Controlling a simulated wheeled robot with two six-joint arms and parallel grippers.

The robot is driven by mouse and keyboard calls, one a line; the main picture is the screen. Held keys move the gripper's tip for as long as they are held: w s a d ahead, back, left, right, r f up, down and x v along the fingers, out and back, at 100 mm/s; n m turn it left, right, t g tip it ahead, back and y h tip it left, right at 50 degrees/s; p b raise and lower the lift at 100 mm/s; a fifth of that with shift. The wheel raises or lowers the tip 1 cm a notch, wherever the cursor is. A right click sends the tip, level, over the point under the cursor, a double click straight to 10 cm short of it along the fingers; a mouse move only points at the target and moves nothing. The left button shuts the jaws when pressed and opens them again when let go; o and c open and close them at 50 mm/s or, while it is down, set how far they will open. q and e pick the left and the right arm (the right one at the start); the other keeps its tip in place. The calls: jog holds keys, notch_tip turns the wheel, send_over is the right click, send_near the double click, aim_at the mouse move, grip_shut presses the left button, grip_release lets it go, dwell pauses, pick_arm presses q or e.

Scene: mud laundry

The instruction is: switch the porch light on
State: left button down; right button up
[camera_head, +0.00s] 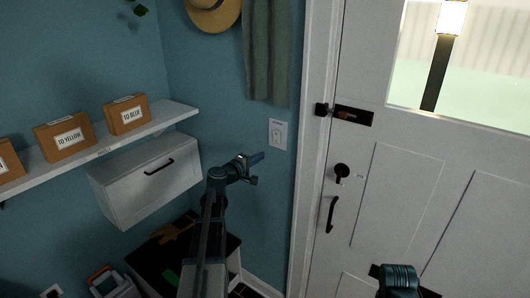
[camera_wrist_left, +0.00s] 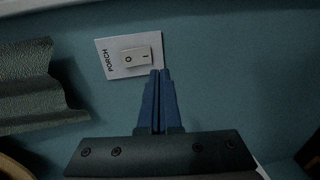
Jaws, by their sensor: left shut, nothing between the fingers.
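The porch switch (camera_head: 278,134) is a white plate on the blue wall, left of the door frame. In the left wrist view its plate (camera_wrist_left: 113,58) reads PORCH, and its pale rocker (camera_wrist_left: 137,57) is marked O and I. My left gripper (camera_head: 260,156) is shut and empty, just below and left of the plate in the head view. In the left wrist view the blue fingertips (camera_wrist_left: 160,72) lie by the rocker's I end; whether they touch is unclear. Through the door window, a lantern (camera_head: 453,17) looks bright.
The white door (camera_head: 400,190) with dark latch and handle stands right of the switch. A green towel (camera_head: 266,55) hangs above it. A shelf (camera_head: 90,152) with cardboard boxes and a white cabinet (camera_head: 148,180) are at left.

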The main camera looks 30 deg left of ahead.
pick_arm(q)
jog(key=s, duration=0.5)
jog(key=shift+a+f, duration=0.3)
jog(key=shift+a, duration=0.05)
jog(key=shift+w+d, duration=0.1)
jog(key=d+f+m+g+h, duration=0.2)
jog(key=d+m, duration=0.1)
jog(key=d, duration=0.5)
jog(key=d+f+m+g+h, duration=0.2)
jog(key=d+f+m, duration=0.1)
jog(key=d, duration=0.5)
jog(key=s+d+f+m+g, duration=0.2)
jog(key=s+d+f, duration=0.1)
jog(key=d, duration=0.4)
jog(key=s+d+f+m+g, duration=0.3)
jog(key=d, duration=0.3)
jog(key=s+d+f+m+g, duration=0.2)
jog(key=s+d+f, duration=0.1)
jog(key=d, duration=0.4)
jog(key=s+d+f+m+g+y, duration=0.2)
jog(key=s+d+m+g+y, duration=0.1)
jog(key=s, duration=0.5)
jog(key=s+d+f+m+g+y, duration=0.3)
jog(key=s+m, duration=0.1)
jog(key=s, duration=0.5)
jog(key=shift+d+m+y, duration=0.3)
jog(key=shift+m+y, duration=0.1)
jog(key=shift+s+f, duration=0.1)
